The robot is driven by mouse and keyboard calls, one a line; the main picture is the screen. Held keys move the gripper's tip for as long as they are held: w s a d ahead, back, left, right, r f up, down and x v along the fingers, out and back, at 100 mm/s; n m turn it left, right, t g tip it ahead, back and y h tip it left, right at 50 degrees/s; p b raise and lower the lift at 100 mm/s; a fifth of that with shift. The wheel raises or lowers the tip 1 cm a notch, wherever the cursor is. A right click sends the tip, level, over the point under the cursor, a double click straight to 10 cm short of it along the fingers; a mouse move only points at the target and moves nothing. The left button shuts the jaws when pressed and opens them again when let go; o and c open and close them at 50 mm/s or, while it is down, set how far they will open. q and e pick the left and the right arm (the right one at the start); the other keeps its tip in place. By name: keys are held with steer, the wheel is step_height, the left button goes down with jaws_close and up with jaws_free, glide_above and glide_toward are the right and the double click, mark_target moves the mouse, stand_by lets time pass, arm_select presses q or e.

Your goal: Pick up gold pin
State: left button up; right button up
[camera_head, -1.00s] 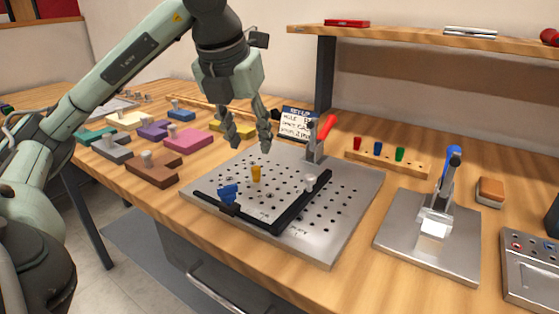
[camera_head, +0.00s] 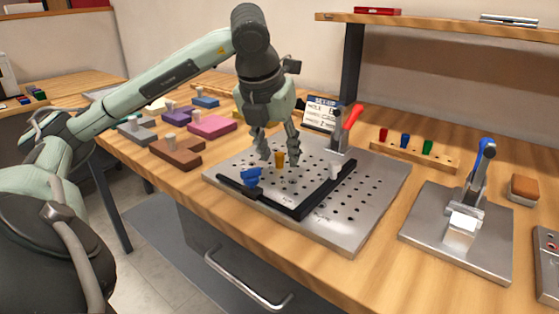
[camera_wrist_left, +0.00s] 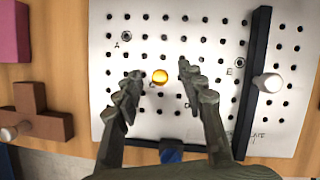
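The gold pin (camera_head: 279,159) stands upright in the perforated metal plate (camera_head: 377,190). In the left wrist view the gold pin (camera_wrist_left: 160,76) shows from above, between the two fingers and near the left finger's tip. My left gripper (camera_head: 279,157) is open, pointing down, with its fingertips low over the plate on either side of the pin. The fingers look apart from the pin. My right gripper is not in view.
A black L-shaped fence (camera_head: 296,211) with a blue piece (camera_head: 251,177) and a white pin (camera_head: 335,172) borders the plate. A red-handled clamp (camera_head: 347,127) stands behind it. A blue-handled clamp (camera_head: 477,180) stands to the right. Coloured blocks lie at left.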

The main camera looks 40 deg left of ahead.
mark_target(279, 155)
arm_select(q)
steer(key=shift+c, duration=0.4)
jaws_close()
steer(key=shift+r, duration=0.75)
step_height(279, 155, up, 3)
steer(key=shift+f+p, duration=0.1)
steer(key=shift+p, duration=0.5)
steer(key=s+a+r+b, duration=0.6)
steer(key=s+a, duration=0.1)
steer(key=a, duration=0.1)
steer(key=shift+s+a+r, duration=0.35)
steer(key=shift+s+r, duration=0.05)
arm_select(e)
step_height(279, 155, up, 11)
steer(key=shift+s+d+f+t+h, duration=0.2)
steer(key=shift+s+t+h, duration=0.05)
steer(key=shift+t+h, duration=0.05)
